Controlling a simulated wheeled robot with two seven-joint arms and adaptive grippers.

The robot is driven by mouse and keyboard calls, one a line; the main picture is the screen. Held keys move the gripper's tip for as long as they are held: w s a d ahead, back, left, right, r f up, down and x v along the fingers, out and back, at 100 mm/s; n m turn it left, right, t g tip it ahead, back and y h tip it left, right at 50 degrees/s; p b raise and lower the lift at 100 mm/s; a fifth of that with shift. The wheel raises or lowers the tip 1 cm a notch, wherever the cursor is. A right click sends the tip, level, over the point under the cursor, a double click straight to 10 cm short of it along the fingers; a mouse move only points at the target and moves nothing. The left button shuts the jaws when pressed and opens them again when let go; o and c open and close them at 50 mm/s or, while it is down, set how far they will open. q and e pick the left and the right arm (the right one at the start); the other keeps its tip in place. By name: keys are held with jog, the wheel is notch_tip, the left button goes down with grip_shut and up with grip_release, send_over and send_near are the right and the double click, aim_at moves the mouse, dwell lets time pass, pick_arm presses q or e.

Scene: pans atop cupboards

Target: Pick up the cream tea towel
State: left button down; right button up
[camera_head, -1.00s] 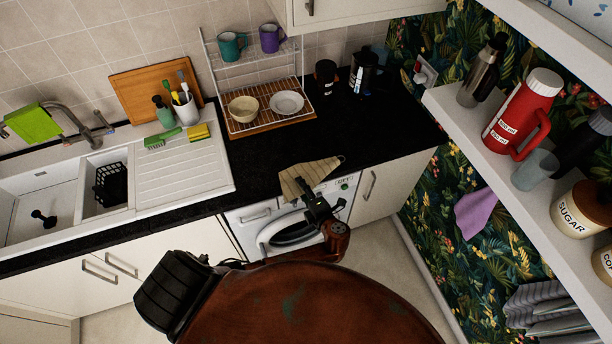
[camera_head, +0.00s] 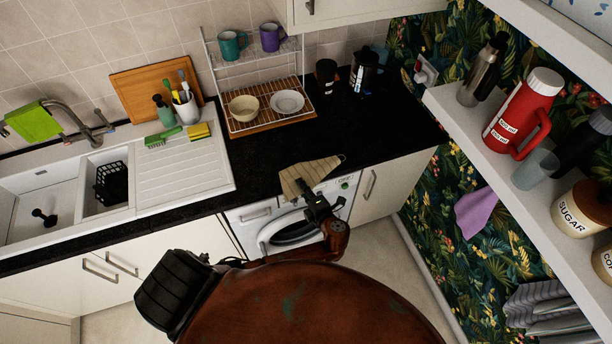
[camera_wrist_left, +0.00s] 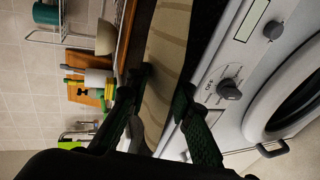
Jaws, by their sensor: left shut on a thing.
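The cream tea towel (camera_head: 312,175), with faint darker stripes, lies on the front edge of the black worktop and hangs over it above the washing machine. It also shows in the left wrist view (camera_wrist_left: 163,62), running down between the fingers. My left gripper (camera_head: 310,192) is shut on the towel's front part, just in front of the worktop edge. In the left wrist view the two dark fingers (camera_wrist_left: 160,95) stand either side of the cloth. My right gripper is not in view.
The washing machine (camera_head: 262,217) is just below the towel. A dish rack (camera_head: 300,112) with a bowl and plate stands behind on the worktop (camera_head: 385,130). A shelf (camera_head: 470,130) with a red flask (camera_head: 522,110) is at right. The worktop right of the towel is clear.

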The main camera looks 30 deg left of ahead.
pick_arm(q)
jog(key=shift+r, duration=0.45)
notch_tip(320, 180, up, 27)
jog(key=p, duration=1.6)
jog(key=shift+w+d, duration=0.1)
